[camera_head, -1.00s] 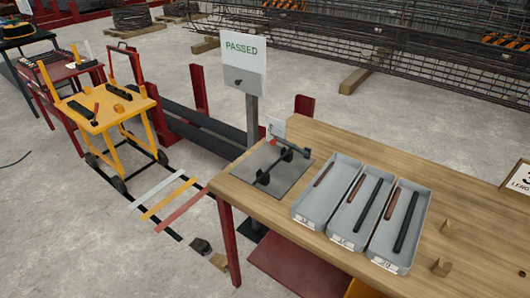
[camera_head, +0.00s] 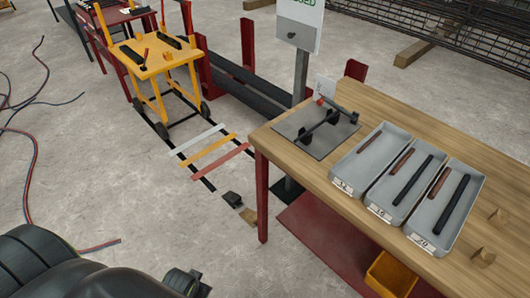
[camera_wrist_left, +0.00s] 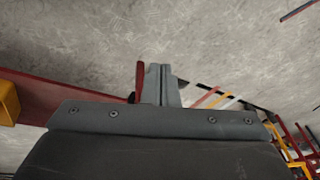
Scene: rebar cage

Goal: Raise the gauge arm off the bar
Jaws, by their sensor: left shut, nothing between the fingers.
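The gauge (camera_head: 318,131) stands on a grey plate at the near left corner of the wooden table. A dark bar lies slantwise across its black supports. A small red part (camera_head: 319,102) shows at its back beside a white card; I cannot clearly tell the gauge arm from the bar at this size. My left gripper (camera_wrist_left: 158,84) is shut and empty in the left wrist view, over the concrete floor. In the head view my left arm shows at the bottom left, well apart from the gauge; its fingertips cannot be made out. My right gripper is not in view.
Grey trays (camera_head: 369,158) with short dark and reddish bars stand right of the gauge. A signpost (camera_head: 300,77) rises behind the table. A yellow cart (camera_head: 140,62) stands at the back left. A yellow bin (camera_head: 390,274) sits below the table. Hoses lie on the left floor.

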